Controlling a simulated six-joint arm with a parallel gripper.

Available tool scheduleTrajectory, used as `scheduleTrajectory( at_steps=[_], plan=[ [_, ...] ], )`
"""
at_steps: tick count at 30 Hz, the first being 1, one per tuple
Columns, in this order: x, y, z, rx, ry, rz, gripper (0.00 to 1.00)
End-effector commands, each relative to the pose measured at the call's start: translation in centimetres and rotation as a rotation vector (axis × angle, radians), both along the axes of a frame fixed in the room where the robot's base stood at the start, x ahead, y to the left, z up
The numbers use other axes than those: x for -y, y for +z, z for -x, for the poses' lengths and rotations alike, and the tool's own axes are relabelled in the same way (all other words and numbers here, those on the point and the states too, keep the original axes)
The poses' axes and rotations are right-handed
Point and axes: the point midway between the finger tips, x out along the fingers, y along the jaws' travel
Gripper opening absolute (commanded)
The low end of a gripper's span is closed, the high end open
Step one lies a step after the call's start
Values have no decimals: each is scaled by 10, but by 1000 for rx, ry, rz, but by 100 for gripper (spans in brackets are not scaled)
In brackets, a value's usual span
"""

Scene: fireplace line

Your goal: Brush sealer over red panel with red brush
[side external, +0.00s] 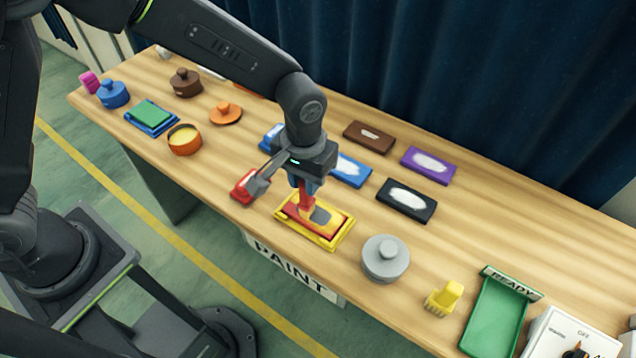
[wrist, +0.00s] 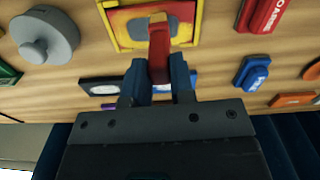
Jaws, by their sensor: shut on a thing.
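The red panel (side external: 297,212) lies flat in a yellow tray (side external: 328,243) on the wooden table. Yellow patches and a grey middle area show on it in the wrist view (wrist: 184,14). My gripper (side external: 304,184) is above the panel, shut on the red brush (side external: 305,198). In the wrist view, the brush handle (wrist: 159,50) stands between the blue fingers (wrist: 159,85). The brush reaches down to the panel, but its bristle contact is unclear. An open orange pot (side external: 185,146) holds a pale yellow substance. Its likely lid (side external: 226,114) lies behind it.
A red block (side external: 242,188) sits left of the tray, and a grey lidded pot (side external: 385,260) sits right. Black (side external: 406,213), purple (side external: 428,176) and brown (side external: 369,146) panels lie behind. A green READY tray (side external: 493,322) and yellow piece (side external: 443,298) are at right.

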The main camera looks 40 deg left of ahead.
Motion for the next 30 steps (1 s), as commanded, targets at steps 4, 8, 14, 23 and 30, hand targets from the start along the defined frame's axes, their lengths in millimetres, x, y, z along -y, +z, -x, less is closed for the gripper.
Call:
scheduleTrajectory(
  at_steps=[4, 8, 14, 23, 30],
  plan=[
    [-15, 0, 0, 0, 3, 0, 0],
    [-26, 0, 0, 0, 4, -1, 0],
    [-44, 0, 0, 0, 3, -1, 0],
    [-21, 0, 0, 1, -2, 0, 0],
    [1, -1, 0, 0, -3, 0, 0]
  ],
)
